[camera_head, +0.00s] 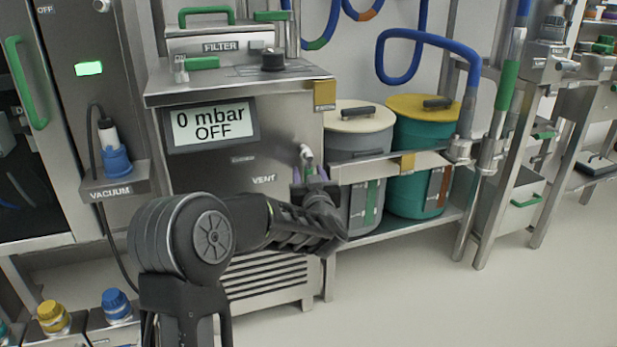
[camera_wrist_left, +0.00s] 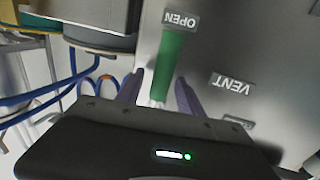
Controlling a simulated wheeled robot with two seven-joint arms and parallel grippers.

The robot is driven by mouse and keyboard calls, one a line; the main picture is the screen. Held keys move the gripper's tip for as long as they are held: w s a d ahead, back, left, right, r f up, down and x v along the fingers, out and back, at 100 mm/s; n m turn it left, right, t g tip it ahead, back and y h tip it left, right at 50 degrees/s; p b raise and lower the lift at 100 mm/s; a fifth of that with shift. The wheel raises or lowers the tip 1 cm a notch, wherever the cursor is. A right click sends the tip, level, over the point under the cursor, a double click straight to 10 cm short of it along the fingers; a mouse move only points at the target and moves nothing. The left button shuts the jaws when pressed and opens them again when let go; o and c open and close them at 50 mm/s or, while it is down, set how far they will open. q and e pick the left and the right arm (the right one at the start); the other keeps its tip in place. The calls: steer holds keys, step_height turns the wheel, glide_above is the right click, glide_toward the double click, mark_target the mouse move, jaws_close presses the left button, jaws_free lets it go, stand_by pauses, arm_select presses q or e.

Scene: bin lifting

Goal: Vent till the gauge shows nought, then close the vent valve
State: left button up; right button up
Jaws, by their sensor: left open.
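The gauge (camera_head: 210,124) on the steel unit reads "0 mbar" and "OFF". In the left wrist view, the green vent valve handle (camera_wrist_left: 168,65) points at the OPEN label (camera_wrist_left: 181,20), with the VENT label (camera_wrist_left: 233,83) beside it. My left gripper (camera_wrist_left: 160,93) is open, its two purple fingers on either side of the handle's near end. In the head view, my left gripper (camera_head: 309,172) is at the unit's right front edge, right of the VENT label (camera_head: 264,179), and the wrist hides most of the valve. My right gripper is in neither view.
Blue hoses (camera_head: 428,36) hang above. The floor (camera_head: 480,310) at front right is clear.

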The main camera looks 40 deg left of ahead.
arm_select(q)
steer(key=shift+c, duration=0.2)
jaws_close()
stand_by(1.1)
